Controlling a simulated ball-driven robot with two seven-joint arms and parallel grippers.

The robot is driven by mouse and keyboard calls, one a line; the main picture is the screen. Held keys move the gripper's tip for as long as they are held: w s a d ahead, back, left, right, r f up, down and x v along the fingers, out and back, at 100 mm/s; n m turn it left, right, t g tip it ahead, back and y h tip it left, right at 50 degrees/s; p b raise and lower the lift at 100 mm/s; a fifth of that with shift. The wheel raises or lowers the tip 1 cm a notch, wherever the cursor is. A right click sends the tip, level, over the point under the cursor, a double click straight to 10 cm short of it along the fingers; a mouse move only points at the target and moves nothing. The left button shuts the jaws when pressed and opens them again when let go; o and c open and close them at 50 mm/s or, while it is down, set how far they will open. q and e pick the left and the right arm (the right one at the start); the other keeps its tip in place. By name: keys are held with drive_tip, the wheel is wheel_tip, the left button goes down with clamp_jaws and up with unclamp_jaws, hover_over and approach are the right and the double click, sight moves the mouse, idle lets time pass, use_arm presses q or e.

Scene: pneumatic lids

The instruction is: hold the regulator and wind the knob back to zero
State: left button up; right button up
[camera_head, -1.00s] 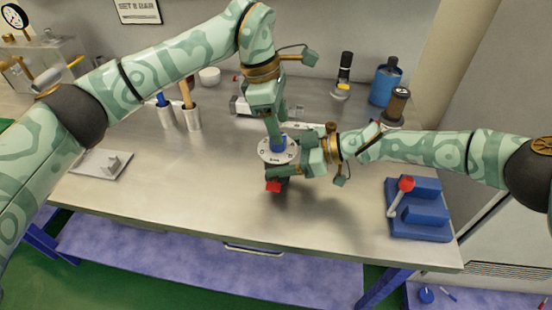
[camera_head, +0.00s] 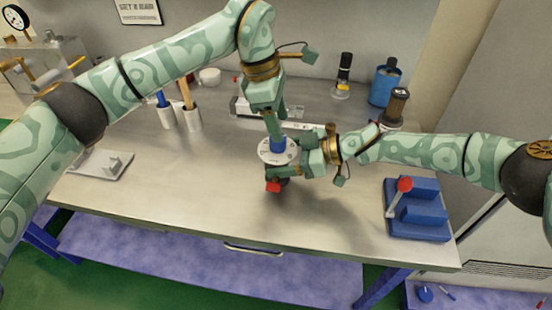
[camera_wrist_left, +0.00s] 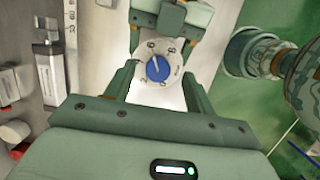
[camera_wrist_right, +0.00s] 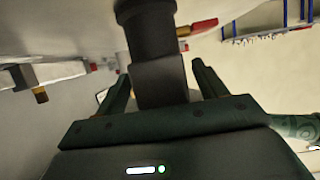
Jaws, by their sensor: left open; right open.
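The regulator has a round white dial (camera_head: 265,153) on top with a blue knob (camera_head: 278,146) at its centre. A red part (camera_head: 273,186) shows at its lower front. My left gripper (camera_head: 276,138) points down from above, open, with its fingers either side of the knob. In the left wrist view the knob (camera_wrist_left: 157,68) sits between the open fingers and the dial markings are small. My right gripper (camera_head: 290,165) reaches in from the right, open around the regulator's side. In the right wrist view the dark regulator body (camera_wrist_right: 158,75) stands between its fingers; contact cannot be told.
A blue block fixture (camera_head: 418,222) with a red-knobbed lever stands at the right. White cups (camera_head: 191,119) with handles stand at the back left, a grey plate (camera_head: 100,164) at the left. A blue canister (camera_head: 384,86) is at the back right. The front middle bench is clear.

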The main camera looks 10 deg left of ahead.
drive_tip(key=c, duration=0.9)
drive_tip(key=shift+s+f, duration=0.15)
drive_tip(key=shift+f, duration=0.15)
idle(0.5)
drive_tip(key=o, duration=1)
drive_tip(key=shift+r, duration=0.1)
